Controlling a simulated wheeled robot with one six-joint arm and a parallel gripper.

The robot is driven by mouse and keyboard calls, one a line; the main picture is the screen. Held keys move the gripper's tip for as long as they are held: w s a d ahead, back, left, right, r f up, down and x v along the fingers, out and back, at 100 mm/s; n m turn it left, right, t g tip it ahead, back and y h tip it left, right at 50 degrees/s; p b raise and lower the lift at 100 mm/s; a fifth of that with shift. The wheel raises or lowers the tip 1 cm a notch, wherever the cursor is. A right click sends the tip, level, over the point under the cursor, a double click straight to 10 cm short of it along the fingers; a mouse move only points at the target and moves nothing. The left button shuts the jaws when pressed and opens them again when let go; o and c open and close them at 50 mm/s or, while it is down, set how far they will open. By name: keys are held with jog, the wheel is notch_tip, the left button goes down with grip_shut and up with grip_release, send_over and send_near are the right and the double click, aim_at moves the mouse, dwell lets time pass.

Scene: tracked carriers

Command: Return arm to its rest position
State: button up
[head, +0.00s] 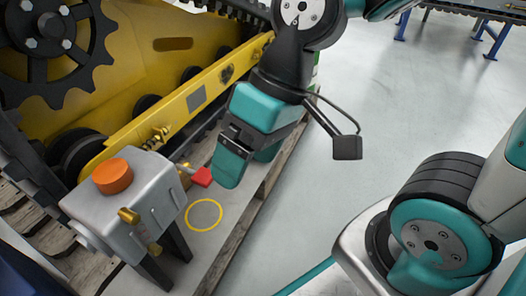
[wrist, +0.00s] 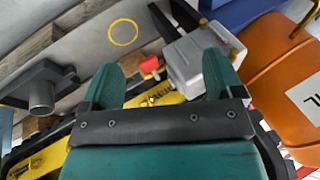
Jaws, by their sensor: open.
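My gripper (head: 232,160) hangs beside the yellow tracked carrier, its teal fingers pointing down above the grey ledge. In the wrist view my gripper (wrist: 160,80) has its two teal fingers spread apart with nothing held between them. A red knob (head: 202,177) on a brass fitting is close to the fingers in the head view; the knob also shows between them in the wrist view (wrist: 149,64). I cannot tell whether the fingers touch it. My arm reaches down from the top of the head view.
A grey metal box (head: 125,205) with an orange cap (head: 113,176) stands left of my gripper. A yellow ring (head: 204,215) marks the ledge. The yellow carrier (head: 140,60) with its toothed wheel fills the left. Open grey floor (head: 410,110) lies to the right.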

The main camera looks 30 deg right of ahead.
jog(key=shift+s+d+r+n+h, duration=0.25)
jog(key=shift+s+r+n, duration=0.05)
jog(key=shift+s+n, duration=0.2)
jog(key=shift+s+d+r+n+h, duration=0.3)
jog(key=shift+s+n, duration=0.1)
jog(key=shift+s, duration=0.1)
notch_tip(320, 180, up, 65)
jog(key=p, duration=6.4)
jog(key=shift+f+p, duration=0.15)
jog(key=shift+p, duration=0.2)
jog(key=shift+a, duration=0.1)
